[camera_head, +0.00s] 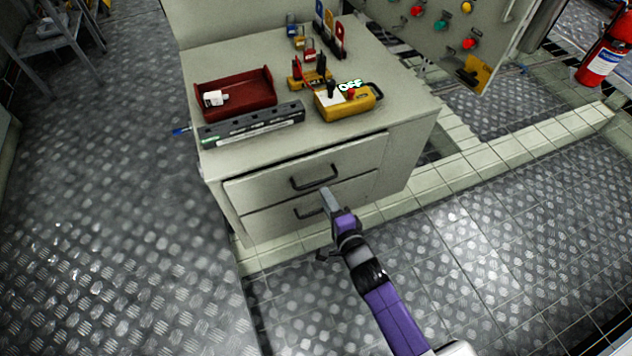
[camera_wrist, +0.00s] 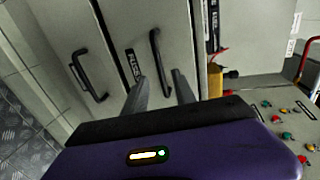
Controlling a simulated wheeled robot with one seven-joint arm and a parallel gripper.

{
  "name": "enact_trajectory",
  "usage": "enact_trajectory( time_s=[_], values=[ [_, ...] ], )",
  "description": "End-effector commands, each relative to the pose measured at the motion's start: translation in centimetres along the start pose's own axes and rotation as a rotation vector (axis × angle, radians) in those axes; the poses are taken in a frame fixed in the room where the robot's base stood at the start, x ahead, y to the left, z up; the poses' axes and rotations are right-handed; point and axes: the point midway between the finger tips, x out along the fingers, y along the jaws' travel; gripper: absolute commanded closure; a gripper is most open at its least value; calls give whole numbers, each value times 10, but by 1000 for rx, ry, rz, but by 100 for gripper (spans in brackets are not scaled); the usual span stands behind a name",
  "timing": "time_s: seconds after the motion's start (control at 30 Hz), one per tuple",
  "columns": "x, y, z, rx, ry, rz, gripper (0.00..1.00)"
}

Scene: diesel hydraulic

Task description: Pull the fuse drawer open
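The fuse drawer (camera_head: 262,189) is the upper of two drawers in a pale grey cabinet. A dark gap runs along its top edge. Its black bar handle (camera_head: 315,178) also shows in the wrist view (camera_wrist: 155,62), beside a "FUSES" label (camera_wrist: 131,67). My gripper (camera_head: 327,196) is in front of the drawer, near the handle's right end. In the wrist view its two grey fingers (camera_wrist: 161,90) are spread apart, with the handle's near end showing between their tips. I cannot tell whether they touch it.
The lower drawer has a similar handle (camera_head: 308,211). On the cabinet top are a red tray (camera_head: 262,106), a dark bar-shaped item (camera_head: 250,127) and a yellow box (camera_head: 347,107). A panel with coloured buttons (camera_head: 440,25) stands behind. The floor in front is clear.

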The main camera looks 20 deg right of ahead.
Motion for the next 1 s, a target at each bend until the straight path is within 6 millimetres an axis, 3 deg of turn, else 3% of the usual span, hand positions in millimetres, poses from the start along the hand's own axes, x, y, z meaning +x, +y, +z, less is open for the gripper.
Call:
enact_trajectory(
  time_s=[0.5, 0.97, 1.0],
  values=[
    [66, 3, 0, -2, 0, -2, 68],
    [75, 0, 0, -1, 0, -1, 68],
    [75, 0, 0, -1, 0, -1, 75]
  ],
)
